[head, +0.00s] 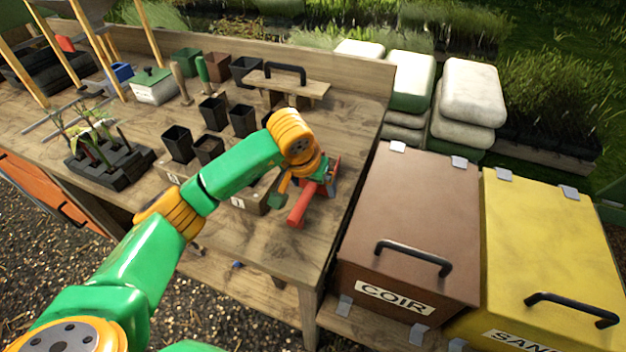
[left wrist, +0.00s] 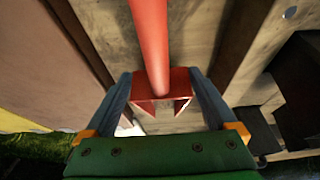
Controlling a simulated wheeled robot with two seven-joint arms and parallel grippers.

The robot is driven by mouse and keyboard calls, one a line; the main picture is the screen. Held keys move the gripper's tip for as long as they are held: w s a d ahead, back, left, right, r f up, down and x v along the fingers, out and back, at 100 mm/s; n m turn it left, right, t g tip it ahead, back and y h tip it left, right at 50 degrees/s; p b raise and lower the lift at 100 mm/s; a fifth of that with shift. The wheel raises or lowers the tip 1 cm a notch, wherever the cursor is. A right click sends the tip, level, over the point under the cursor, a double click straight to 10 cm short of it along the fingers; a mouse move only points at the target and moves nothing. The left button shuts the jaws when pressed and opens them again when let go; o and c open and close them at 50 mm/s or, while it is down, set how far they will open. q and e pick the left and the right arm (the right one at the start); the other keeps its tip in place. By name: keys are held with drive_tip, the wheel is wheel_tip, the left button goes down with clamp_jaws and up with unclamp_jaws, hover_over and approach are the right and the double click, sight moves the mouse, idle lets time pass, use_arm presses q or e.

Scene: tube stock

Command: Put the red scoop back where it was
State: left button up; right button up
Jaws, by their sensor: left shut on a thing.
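The red scoop (head: 300,207) is at the right end of the wooden bench, in front of my left gripper (head: 322,185). In the head view its red handle points toward the front of the bench, and my arm hides part of the rest. In the left wrist view the handle of the scoop (left wrist: 150,40) runs up and away. Its folded red end lies between the two fingers of my left gripper (left wrist: 160,98), which is shut on it. I cannot tell whether the scoop touches the bench. My right gripper is not in view.
A wooden box with number labels (head: 247,202) sits beside the scoop, partly behind my arm. Black pots (head: 178,143) and a wooden board with a dark handle (head: 288,82) stand behind. Brown COIR (head: 412,215) and yellow (head: 550,250) bins stand right of the bench.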

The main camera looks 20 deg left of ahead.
use_arm(q)
drive_tip(key=shift+w+f, duration=0.1)
drive_tip(key=shift+f, duration=0.05)
drive_tip(key=shift+f+b, duration=0.5)
drive_tip(key=shift+f, duration=0.05)
drive_tip(key=o, duration=1.3)
drive_tip(key=shift+r, duration=0.1)
